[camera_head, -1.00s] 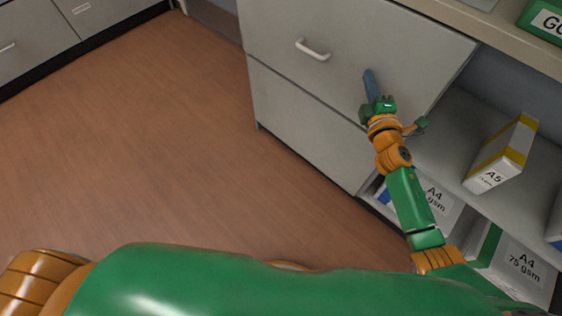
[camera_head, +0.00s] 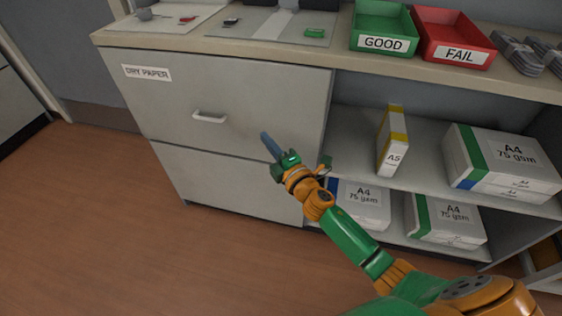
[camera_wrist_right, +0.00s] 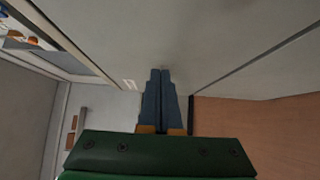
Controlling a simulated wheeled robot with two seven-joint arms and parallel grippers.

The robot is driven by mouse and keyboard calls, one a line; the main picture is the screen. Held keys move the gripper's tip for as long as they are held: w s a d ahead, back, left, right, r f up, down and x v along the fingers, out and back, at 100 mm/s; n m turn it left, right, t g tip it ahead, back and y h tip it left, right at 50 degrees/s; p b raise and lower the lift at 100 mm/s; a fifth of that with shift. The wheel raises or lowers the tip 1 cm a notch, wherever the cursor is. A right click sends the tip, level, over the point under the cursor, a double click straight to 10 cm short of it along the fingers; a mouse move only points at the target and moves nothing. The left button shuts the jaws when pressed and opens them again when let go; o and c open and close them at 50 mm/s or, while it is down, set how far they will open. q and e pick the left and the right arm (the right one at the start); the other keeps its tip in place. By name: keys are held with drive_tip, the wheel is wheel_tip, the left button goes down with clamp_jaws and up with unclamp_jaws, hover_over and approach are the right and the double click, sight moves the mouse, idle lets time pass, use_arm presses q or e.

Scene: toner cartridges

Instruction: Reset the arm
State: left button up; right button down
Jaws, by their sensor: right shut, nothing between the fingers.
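My right arm (camera_head: 345,235) is green and orange and comes in from the lower right in the head view. My right gripper (camera_head: 266,137) is shut and empty, with its blue fingers in front of the grey drawer cabinet (camera_head: 160,110). In the right wrist view the two blue fingers (camera_wrist_right: 160,75) lie together, pointing along the grey cabinet face. I cannot tell the exact gap between fingertips and drawer front. My left gripper does not show.
The drawer labelled DRY PAPER has a white handle (camera_head: 210,117). Right of it, open shelves hold paper packs (camera_head: 500,160) and an A5 box (camera_head: 392,142). The countertop carries a green GOOD tray (camera_head: 381,45) and a red FAIL tray (camera_head: 459,55). Brown floor (camera_head: 90,220) is free at left.

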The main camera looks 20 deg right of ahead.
drive_tip(key=s+d, duration=0.1)
drive_tip(key=s, duration=0.6)
drive_tip(key=s+d+f+m+g+h, duration=0.25)
drive_tip(key=f+m+g, duration=0.2)
drive_tip(key=f, duration=1.05)
drive_tip(key=s+d+f+m+g, duration=0.1)
drive_tip(key=s+f+m+g, duration=0.75)
drive_tip(key=s+f, duration=1.25)
drive_tip(key=s+a+f+m+g, duration=0.1)
drive_tip(key=s+f+m+g, duration=0.1)
drive_tip(key=s, duration=0.5)
drive_tip(key=s+f+m+g, duration=0.2)
drive_tip(key=s+f+m, duration=0.1)
drive_tip(key=s, duration=0.5)
use_arm(q)
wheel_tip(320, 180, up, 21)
drive_tip(key=p, duration=2)
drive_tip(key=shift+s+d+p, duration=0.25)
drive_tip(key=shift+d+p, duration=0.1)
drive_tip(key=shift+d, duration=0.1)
use_arm(e)
wheel_tip(320, 180, up, 20)
drive_tip(key=shift+w+a+r, duration=0.15)
drive_tip(key=shift+w+r, duration=0.05)
drive_tip(key=shift+r, duration=0.05)
